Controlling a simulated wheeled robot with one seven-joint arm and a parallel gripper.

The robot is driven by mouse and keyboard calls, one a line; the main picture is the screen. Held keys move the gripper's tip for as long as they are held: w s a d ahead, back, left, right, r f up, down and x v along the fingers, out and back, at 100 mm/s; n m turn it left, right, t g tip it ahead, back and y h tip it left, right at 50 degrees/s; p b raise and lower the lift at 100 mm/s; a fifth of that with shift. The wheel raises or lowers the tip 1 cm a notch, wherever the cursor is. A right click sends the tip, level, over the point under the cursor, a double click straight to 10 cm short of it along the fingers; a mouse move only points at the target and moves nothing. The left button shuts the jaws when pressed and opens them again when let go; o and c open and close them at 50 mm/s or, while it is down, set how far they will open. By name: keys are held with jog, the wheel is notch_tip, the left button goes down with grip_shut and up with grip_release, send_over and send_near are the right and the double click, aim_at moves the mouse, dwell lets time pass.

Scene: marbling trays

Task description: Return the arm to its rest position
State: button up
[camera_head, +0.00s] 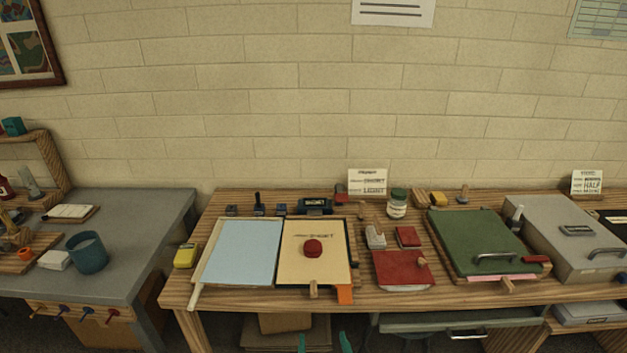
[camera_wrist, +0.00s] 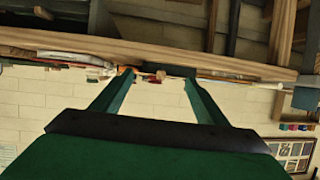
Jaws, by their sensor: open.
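My gripper (camera_head: 323,342) shows only as two teal fingertips at the bottom edge of the head view, in front of and below the table's front edge. In the wrist view my gripper (camera_wrist: 159,80) has its two teal fingers spread apart with nothing held between them. That view is upside down, with the table edge (camera_wrist: 215,62) crossing beyond the fingertips. The rest of my arm is hidden in the head view.
The wooden table (camera_head: 235,300) holds a blue sheet (camera_head: 241,252), a cream board with a red round knob (camera_head: 313,247), a red pad (camera_head: 403,269), a green lidded tray (camera_head: 475,240) and a grey box (camera_head: 560,225). A grey side table (camera_head: 140,235) stands left.

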jog(key=s+f+h, duration=0.1)
jog(key=s+f, duration=0.5)
jog(key=s, duration=0.3)
jog(key=s+a+r+t, duration=0.1)
jog(key=s+a, duration=0.1)
jog(key=s, duration=2.2)
jog(key=shift+s+m+t, duration=0.25)
jog(key=shift+m+t, duration=0.05)
jog(key=shift+m, duration=0.1)
jog(key=shift+a+r, duration=0.1)
